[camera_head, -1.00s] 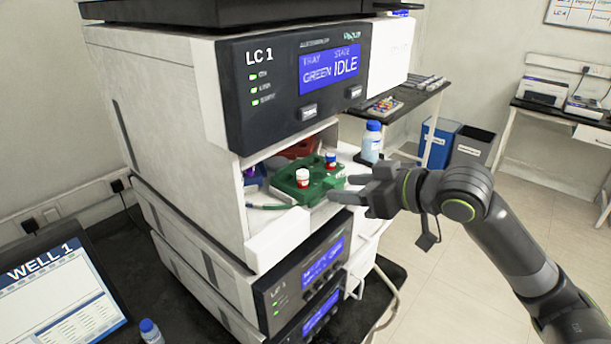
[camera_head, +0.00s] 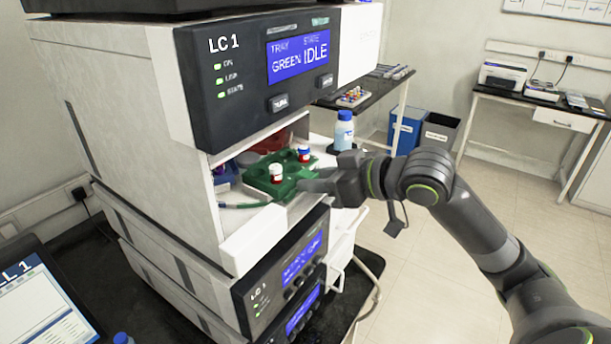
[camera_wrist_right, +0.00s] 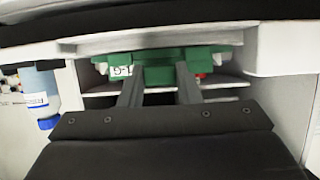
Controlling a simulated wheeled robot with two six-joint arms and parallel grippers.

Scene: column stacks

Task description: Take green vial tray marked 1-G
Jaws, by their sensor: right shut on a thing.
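The green vial tray (camera_head: 262,180) sits in the open bay of the LC 1 unit, with two red-and-white vials, one blue-capped, standing in it. The fingertips are partly hard to make out in the head view. My left gripper is not in view.
A red tray (camera_head: 272,143) and something purple lie behind the green tray. A blue-capped bottle (camera_head: 343,132) stands right of the bay. The LC 1 front panel (camera_head: 250,75) overhangs the bay, and white side walls bound it. Open floor lies to the right.

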